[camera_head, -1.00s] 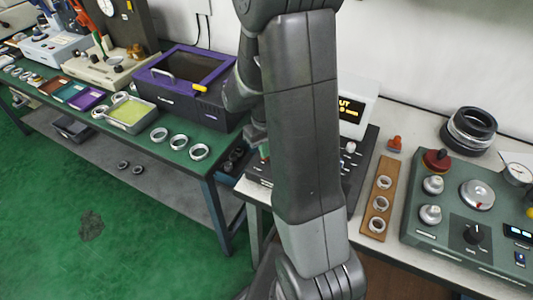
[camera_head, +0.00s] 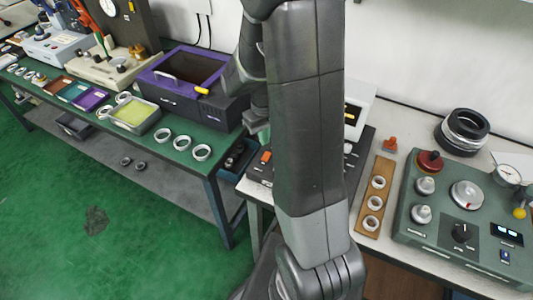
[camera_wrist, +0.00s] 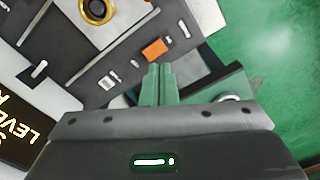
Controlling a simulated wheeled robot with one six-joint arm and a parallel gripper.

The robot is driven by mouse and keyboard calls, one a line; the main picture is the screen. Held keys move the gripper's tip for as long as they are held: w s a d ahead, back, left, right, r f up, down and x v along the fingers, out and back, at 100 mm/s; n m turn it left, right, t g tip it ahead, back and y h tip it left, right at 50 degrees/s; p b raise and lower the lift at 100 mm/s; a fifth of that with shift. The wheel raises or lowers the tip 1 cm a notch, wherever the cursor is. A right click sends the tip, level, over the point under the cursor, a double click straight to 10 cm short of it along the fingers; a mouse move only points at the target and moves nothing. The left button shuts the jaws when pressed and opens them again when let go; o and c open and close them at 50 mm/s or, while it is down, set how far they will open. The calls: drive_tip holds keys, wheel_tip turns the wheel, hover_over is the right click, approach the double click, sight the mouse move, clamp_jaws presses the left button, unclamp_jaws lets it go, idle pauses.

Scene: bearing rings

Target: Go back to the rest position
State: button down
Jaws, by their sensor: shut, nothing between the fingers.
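My gripper (camera_wrist: 158,84) shows in the wrist view with its two green-grey fingers together and nothing between them. The fingertips are above a dark device panel (camera_wrist: 125,62), close to an orange switch (camera_wrist: 155,49); I cannot tell the height of the gap. In the head view my arm stands across the middle and hides most of the gripper and much of that dark device. The orange switch (camera_head: 266,157) shows just left of my arm there.
A wooden strip with rings (camera_head: 366,220) and a green control box (camera_head: 441,235) stand right of my arm. Black rings (camera_head: 463,131) are stacked behind. On the green bench at left are a purple-black box (camera_head: 217,103), a yellow-lined tray (camera_head: 152,122) and loose rings (camera_head: 202,152). Green floor lies open at lower left.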

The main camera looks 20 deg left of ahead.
sight(265, 158)
drive_tip(key=shift+f, duration=0.1)
wheel_tip(265, 158, down, 7)
drive_tip(key=b, duration=0.5)
idle(0.3)
